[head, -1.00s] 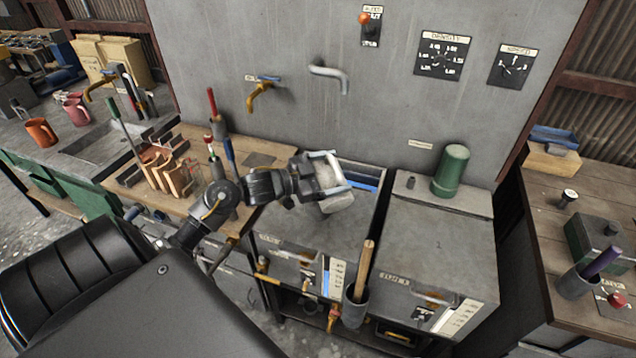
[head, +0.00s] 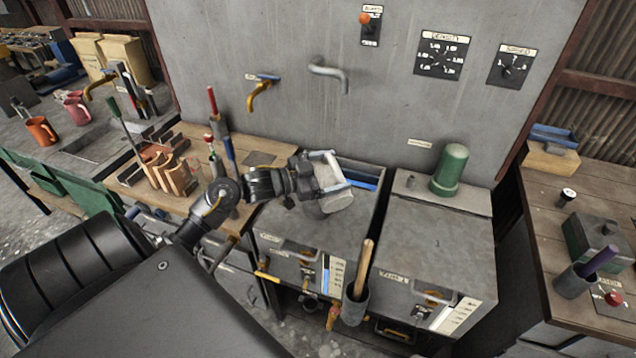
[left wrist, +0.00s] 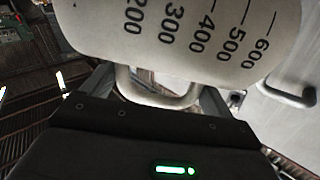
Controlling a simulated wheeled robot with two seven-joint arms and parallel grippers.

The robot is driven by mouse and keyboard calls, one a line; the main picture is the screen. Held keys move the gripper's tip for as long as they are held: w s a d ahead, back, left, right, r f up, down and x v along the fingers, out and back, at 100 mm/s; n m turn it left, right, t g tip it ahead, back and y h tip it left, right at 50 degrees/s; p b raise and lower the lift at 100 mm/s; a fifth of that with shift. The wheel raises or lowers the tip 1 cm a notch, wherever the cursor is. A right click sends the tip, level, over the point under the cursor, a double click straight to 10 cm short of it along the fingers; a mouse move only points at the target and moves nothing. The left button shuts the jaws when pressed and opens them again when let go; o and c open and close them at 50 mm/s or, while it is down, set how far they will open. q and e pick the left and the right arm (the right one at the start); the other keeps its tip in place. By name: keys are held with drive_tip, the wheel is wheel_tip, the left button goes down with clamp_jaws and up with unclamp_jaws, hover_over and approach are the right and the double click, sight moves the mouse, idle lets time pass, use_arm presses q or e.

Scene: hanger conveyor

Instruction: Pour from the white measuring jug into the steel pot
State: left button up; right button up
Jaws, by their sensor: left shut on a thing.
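The white measuring jug (head: 336,203) hangs in my left gripper (head: 337,172), over the front of an open grey tank. In the left wrist view the jug (left wrist: 185,35) shows a dark scale from 200 to 600, and its handle (left wrist: 158,92) lies between my left fingers (left wrist: 158,98). My left gripper is shut on this handle. The jug looks tilted in the head view; its mouth and contents cannot be made out. I cannot pick out a steel pot in either view. My right gripper is not in view.
The open tank (head: 384,205) has blue inside. A grey cabinet (head: 430,250) with a green cylinder (head: 450,170) stands to its right. A grey spout (head: 328,70) and a brass tap (head: 260,92) stick out of the wall. A wooden-handled tool (head: 364,265) stands in front.

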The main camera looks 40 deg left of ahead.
sight(326, 167)
use_arm(q)
drive_tip(key=shift+w+a, duration=0.1)
drive_tip(key=shift+w+a+f+n+p, duration=0.1)
drive_tip(key=shift+a+n+p, duration=0.1)
drive_tip(key=shift+n+p, duration=0.3)
drive_tip(key=shift+f, duration=0.1)
drive_tip(key=shift+w+a+f+n, duration=0.1)
drive_tip(key=shift+w+a+n, duration=0.05)
drive_tip(key=shift+a+n, duration=0.15)
idle(0.3)
drive_tip(key=shift+w+a+f+n+p, duration=0.1)
drive_tip(key=shift+a+f+n+p, duration=0.15)
drive_tip(key=shift+p, duration=0.2)
drive_tip(key=shift+w+r+n, duration=0.1)
drive_tip(key=shift+n, duration=0.15)
idle(0.4)
drive_tip(key=shift+w+a+p, duration=0.1)
drive_tip(key=shift+a+p, duration=0.2)
drive_tip(key=shift+p, duration=0.1)
drive_tip(key=shift+w+a+n, duration=0.1)
drive_tip(key=shift+a+n, duration=0.05)
drive_tip(key=shift+n, duration=0.25)
